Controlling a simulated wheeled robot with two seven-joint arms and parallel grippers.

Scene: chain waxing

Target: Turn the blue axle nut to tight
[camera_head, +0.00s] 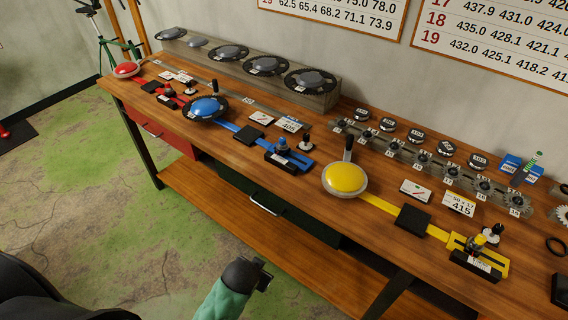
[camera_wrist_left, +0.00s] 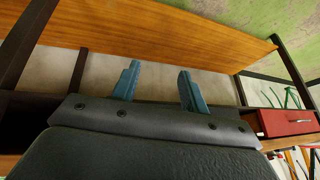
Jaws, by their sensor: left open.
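The blue axle nut (camera_head: 283,143) appears as a small blue knob at the right end of the blue slide on the bench; its exact setting cannot be read. The slide's blue bar (camera_head: 247,133) runs left to a round hub with a blue cap (camera_head: 207,107). My left gripper (camera_head: 262,277) is low in the head view, in front of the bench and well apart from the nut. In the left wrist view its two blue-grey fingers (camera_wrist_left: 156,88) are spread with nothing between them. My right gripper is not in view.
The wooden bench (camera_head: 330,222) has a lower shelf (camera_head: 215,205). A yellow slide (camera_head: 378,204) lies to the right and a red-capped hub (camera_head: 126,68) to the far left. A small black stand (camera_head: 306,141) is close beside the nut. Floor in front is clear.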

